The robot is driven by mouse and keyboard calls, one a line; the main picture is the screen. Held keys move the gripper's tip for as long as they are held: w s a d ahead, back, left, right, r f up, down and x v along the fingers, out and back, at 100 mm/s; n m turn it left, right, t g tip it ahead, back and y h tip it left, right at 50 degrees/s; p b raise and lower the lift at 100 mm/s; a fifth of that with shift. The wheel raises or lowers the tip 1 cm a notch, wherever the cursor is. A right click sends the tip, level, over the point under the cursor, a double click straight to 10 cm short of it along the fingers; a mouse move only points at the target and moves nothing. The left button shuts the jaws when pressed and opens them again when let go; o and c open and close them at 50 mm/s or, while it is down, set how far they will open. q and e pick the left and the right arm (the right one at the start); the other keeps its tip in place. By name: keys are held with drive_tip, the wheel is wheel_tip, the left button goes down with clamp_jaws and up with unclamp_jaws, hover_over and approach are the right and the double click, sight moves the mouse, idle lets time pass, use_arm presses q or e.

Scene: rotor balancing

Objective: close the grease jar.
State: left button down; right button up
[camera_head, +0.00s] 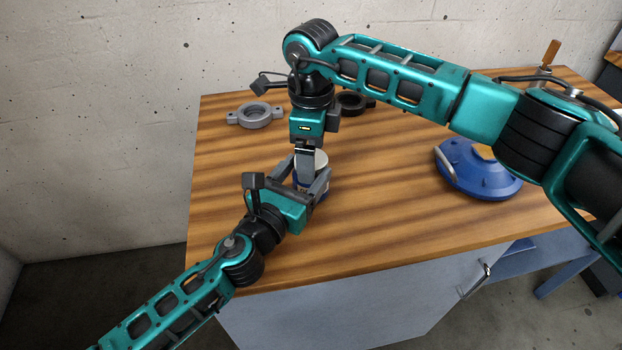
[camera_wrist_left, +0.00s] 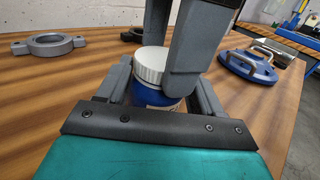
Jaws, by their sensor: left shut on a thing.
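The grease jar is blue with a white label and shows in the head view (camera_head: 304,187) and the left wrist view (camera_wrist_left: 150,98). Its white ribbed lid (camera_wrist_left: 150,66) sits level on top of it; the head view also shows the lid (camera_head: 320,158). My left gripper (camera_head: 309,178) is shut on the jar's body, one finger on each side. My right gripper (camera_wrist_left: 178,50) reaches down from above, with one finger behind the lid and one at its right front. Whether these fingers press on the lid is unclear. The thread under the lid is hidden.
A grey ring clamp (camera_head: 255,115) lies at the back left, and a dark ring (camera_head: 350,103) lies behind my right wrist. A blue round part (camera_head: 478,170) lies to the right. The wooden tabletop (camera_head: 390,215) is clear at the front.

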drive_tip(key=shift+f, duration=0.1)
drive_tip(key=c, duration=1.1)
drive_tip(key=m, duration=0.6)
drive_tip(key=o, duration=1.2)
drive_tip(key=shift+r, duration=2.3)
drive_tip(key=shift+c, duration=0.5)
